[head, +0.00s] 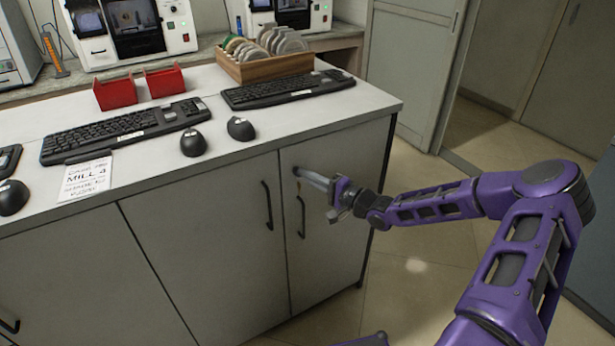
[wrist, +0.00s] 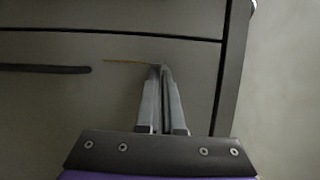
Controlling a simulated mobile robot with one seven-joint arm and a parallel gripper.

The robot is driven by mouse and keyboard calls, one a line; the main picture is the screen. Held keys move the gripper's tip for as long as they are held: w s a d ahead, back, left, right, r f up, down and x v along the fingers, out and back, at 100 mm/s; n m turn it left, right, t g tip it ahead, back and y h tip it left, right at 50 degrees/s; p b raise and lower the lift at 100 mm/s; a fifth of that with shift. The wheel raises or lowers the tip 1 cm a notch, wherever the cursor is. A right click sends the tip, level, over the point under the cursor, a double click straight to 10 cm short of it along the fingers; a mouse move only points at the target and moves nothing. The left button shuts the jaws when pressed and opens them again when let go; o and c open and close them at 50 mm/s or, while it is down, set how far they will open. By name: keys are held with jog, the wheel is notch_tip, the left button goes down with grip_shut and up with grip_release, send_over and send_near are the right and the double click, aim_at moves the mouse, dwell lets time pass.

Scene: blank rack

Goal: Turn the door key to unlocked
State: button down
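The right cabinet door (head: 335,235) is closed, with a dark upright handle (head: 301,218) near its left edge. My gripper (head: 299,171) reaches in from the right, its fingertips at the upper left of this door, above the handle. In the wrist view my gripper's (wrist: 159,69) fingertips are closed together against the door face. The door key is hidden between the tips; a thin yellow-orange strip (wrist: 130,61) hangs from that spot toward the handle (wrist: 45,68). The lock face is covered, so the key's angle cannot be told.
The countertop (head: 225,165) above the doors holds keyboards (head: 125,130), mice (head: 240,128), red holders (head: 165,82) and a wooden rack (head: 265,65) of discs. A neighbouring cabinet door (head: 205,235) is closed. Open floor (head: 420,265) lies to the right.

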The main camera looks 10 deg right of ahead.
jog(key=c, duration=1.1)
grip_release()
jog(key=shift+o, duration=0.2)
jog(key=v, duration=1.7)
jog(key=shift+d, duration=0.2)
jog(key=shift+f, duration=0.1)
